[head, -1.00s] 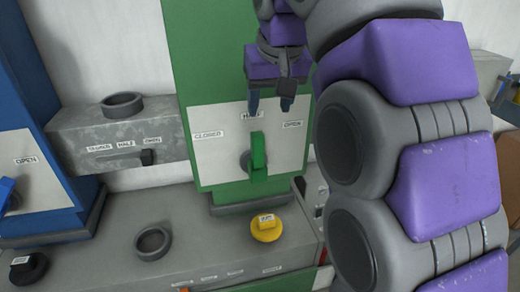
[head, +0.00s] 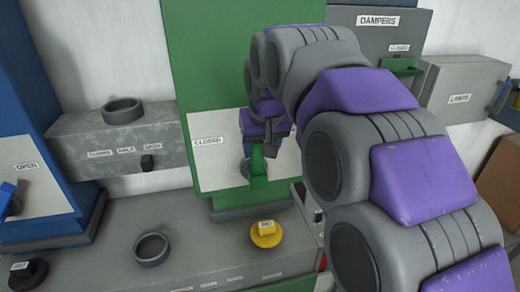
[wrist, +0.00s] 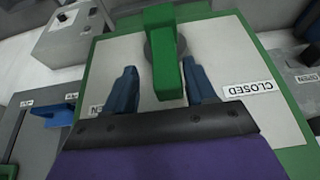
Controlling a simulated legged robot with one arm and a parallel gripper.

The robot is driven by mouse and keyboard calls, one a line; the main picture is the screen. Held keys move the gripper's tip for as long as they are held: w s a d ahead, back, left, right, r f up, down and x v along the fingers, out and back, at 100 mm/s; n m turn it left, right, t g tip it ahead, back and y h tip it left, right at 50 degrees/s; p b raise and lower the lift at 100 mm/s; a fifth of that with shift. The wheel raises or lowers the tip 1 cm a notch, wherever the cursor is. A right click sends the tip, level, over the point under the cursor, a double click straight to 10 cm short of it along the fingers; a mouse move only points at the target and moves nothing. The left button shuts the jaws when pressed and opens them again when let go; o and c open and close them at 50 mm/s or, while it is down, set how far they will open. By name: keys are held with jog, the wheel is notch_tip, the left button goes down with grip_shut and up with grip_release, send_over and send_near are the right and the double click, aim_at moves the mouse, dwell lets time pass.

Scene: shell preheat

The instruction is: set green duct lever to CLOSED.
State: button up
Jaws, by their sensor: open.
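The green lever (head: 258,168) sits on the white plate (head: 215,172) of the green duct. It points upward, between the plate's two sides. The CLOSED label (head: 207,141) is at the plate's upper left. In the upside-down wrist view, CLOSED (wrist: 249,89) is on the right and a partly hidden label ending in EN (wrist: 97,109) is on the left. My gripper (wrist: 160,72) is open, with a blue finger on each side of the green lever (wrist: 167,78). Gaps show between lever and fingers. In the head view my gripper (head: 264,144) is right above the lever, partly hidden by my arm.
A yellow knob (head: 265,235) and a grey ring (head: 151,248) are on the bench below. A blue duct with an OPEN label (head: 27,166) stands at left. A grey DAMPERS box (head: 385,45) and a LAMPS box (head: 462,95) are at right.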

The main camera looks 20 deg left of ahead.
jog(key=shift+w+a+f, duration=0.2)
jog(key=shift+a+f, duration=0.05)
jog(key=shift+f, duration=0.25)
jog(key=shift+w+a+f, duration=0.15)
jog(key=shift+a+f, duration=0.1)
jog(key=shift+f, duration=0.2)
jog(key=shift+a+f, duration=0.35)
jog(key=shift+a, duration=0.25)
jog(key=shift+d+r, duration=0.1)
jog(key=shift+d, duration=0.2)
jog(key=shift+c, duration=0.2)
jog(key=shift+d, duration=0.4)
jog(key=c, duration=0.3)
jog(key=shift+a, duration=0.2)
grip_shut()
